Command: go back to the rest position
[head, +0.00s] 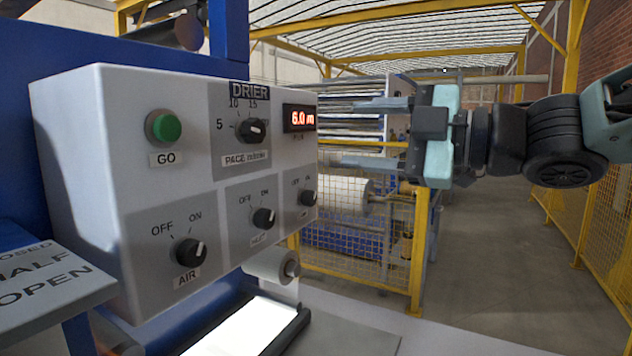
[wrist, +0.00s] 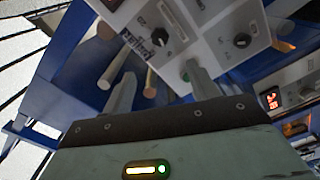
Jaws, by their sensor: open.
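My gripper (head: 348,133) is in the right half of the head view, at the end of my arm that comes in from the right edge. Its two fingers point left and stand apart, with nothing between them. In the head view they appear just right of the grey control box (head: 75,190), apart from it. The wrist view shows the two open fingers (wrist: 160,70) in front of a grey panel (wrist: 195,45) with dark knobs. A green button (wrist: 186,77) shows close by the tip of the right finger there; I cannot tell how far it is.
A yellow mesh fence (head: 345,232) stands behind. The floor (head: 505,260) at right is clear.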

